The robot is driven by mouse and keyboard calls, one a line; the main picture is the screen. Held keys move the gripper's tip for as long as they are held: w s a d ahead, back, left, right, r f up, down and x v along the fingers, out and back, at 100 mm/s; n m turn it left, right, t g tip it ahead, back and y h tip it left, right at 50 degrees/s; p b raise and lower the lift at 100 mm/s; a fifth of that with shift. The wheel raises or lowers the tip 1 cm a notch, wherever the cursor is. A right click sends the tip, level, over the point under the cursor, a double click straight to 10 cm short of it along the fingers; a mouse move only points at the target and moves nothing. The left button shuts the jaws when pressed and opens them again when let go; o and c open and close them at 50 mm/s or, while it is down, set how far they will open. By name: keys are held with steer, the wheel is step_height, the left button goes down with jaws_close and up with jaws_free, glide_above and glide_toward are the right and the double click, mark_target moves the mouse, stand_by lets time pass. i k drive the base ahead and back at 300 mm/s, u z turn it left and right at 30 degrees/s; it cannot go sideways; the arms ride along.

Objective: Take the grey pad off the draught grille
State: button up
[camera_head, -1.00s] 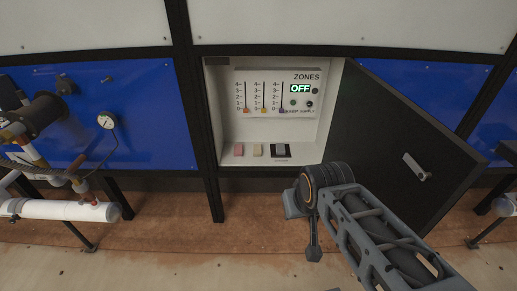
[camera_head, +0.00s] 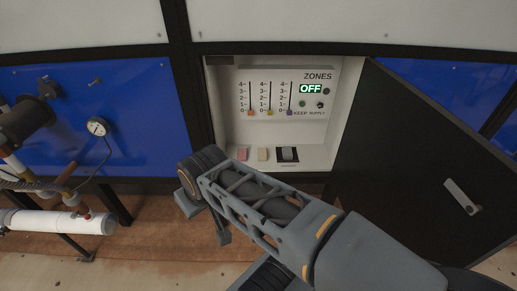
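The grey pad (camera_head: 287,153) lies on the dark draught grille (camera_head: 280,159) on the shelf at the bottom of the open cabinet, beside the other blocks. The grille shows only as a dark edge around the pad, and the label below it is too small to read. My gripper (camera_head: 203,216) is in front of the cabinet, low and to the left of the pad, apart from it.
A pink block (camera_head: 242,153) and a cream block (camera_head: 263,154) sit left of the pad. Above are three sliders and an OFF display (camera_head: 310,88). The black door (camera_head: 430,160) stands open on the right. Pipes and a gauge (camera_head: 97,127) are at left.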

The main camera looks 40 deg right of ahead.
mark_target(287, 152)
steer(key=i, duration=0.95)
steer(key=z, duration=1.05)
steer(key=i, duration=0.7)
steer(key=z, duration=0.75)
